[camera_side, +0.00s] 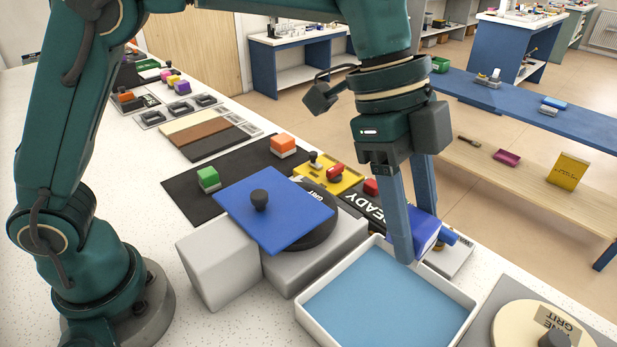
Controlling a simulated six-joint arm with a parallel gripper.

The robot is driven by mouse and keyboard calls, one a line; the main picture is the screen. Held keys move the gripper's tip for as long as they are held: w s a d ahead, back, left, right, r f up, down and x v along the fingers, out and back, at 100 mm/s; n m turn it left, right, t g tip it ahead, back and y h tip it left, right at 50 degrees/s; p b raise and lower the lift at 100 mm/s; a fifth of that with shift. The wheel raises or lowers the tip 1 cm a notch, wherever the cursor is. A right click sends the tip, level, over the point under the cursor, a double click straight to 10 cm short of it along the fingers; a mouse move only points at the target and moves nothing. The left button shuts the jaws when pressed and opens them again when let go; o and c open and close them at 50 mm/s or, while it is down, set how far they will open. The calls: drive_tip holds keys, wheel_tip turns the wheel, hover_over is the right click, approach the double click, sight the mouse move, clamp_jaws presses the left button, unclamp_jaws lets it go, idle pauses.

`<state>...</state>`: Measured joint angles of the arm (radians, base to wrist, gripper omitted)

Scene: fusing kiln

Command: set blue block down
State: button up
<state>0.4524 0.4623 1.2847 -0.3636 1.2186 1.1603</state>
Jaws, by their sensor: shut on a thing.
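A blue block (427,231) is between the two fingers of my gripper (416,236), which is shut on it. The near finger hides part of the block. My gripper points down over the far edge of a white-rimmed tray (466,299) with a light blue inside. I cannot tell whether the block touches anything below it.
A blue plate (295,217) with a dark knob lies over a dark disc on a grey base, left of the tray.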

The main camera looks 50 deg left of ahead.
drive_tip(key=w+a+n+t+y, duration=0.15)
drive_tip(key=w+a+n, duration=0.3)
drive_tip(key=a, duration=0.95)
drive_tip(key=w+a+n+t, duration=0.2)
drive_tip(key=w+a+n, duration=0.25)
drive_tip(key=a, duration=0.95)
drive_tip(key=s+a+n+y, duration=0.1)
drive_tip(key=s+a+n, duration=0.25)
drive_tip(key=a, duration=0.35)
drive_tip(key=s+a+n+y, duration=0.1)
drive_tip(key=s+a+n, duration=0.1)
drive_tip(key=s+a, duration=0.4)
drive_tip(key=s+a+n+y, duration=0.1)
drive_tip(key=s+a+n, duration=0.2)
drive_tip(key=a, duration=0.5)
drive_tip(key=shift+t, duration=0.35)
drive_tip(key=w+d+f, duration=0.2)
drive_tip(key=w+f, duration=0.1)
drive_tip(key=f, duration=0.1)
drive_tip(key=w+d+f, duration=0.2)
drive_tip(key=w+f, duration=0.1)
drive_tip(key=f, duration=0.1)
drive_tip(key=w+d+f, duration=0.2)
drive_tip(key=w+f, duration=0.1)
drive_tip(key=w, duration=0.1)
drive_tip(key=shift+f, duration=2.4)
